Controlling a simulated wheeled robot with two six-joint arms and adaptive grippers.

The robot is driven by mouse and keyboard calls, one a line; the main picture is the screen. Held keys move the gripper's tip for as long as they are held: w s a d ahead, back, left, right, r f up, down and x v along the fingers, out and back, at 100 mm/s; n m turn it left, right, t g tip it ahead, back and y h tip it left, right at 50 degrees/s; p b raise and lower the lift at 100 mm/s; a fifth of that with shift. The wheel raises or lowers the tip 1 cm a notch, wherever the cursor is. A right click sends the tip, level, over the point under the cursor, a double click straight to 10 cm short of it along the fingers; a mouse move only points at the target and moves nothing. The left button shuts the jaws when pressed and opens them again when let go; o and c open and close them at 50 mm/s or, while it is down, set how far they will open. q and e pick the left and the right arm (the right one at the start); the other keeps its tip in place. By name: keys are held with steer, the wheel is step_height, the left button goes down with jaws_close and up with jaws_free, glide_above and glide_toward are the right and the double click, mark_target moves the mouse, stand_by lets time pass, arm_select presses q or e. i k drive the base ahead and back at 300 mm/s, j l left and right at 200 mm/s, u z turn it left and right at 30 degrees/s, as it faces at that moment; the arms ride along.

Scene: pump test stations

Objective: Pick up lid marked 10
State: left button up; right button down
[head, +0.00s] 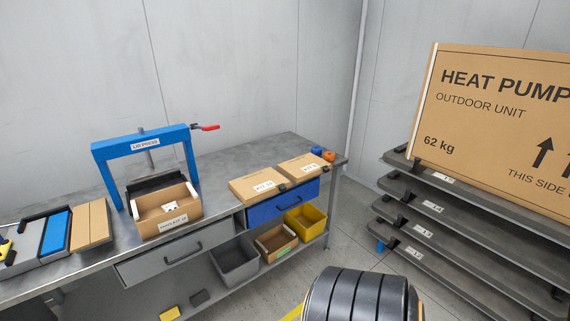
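I cannot pick out a lid marked 10 for sure, as the small labels are too blurred to read. Two flat cardboard pieces with white labels, one on the left (250,186) and one on the right (302,167), lie on the right part of the workbench (232,157). An open cardboard box (152,206) with a white front label sits under the blue press (140,146). Dark stacked shelves (470,226) at the right carry small white labels. Neither of my grippers is in view.
A large heat pump carton (500,125) stands on the shelves. A grey bin (236,262), an open box (276,243) and a yellow bin (306,221) sit below the bench. A black ribbed shape (360,296) fills the bottom centre; I cannot tell what it is.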

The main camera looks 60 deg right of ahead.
mark_target(255, 186)
steer(key=z, duration=1.95)
steer(key=i+l, duration=0.25)
steer(key=i, duration=0.25)
steer(key=i+l, duration=0.3)
steer(key=i, duration=0.25)
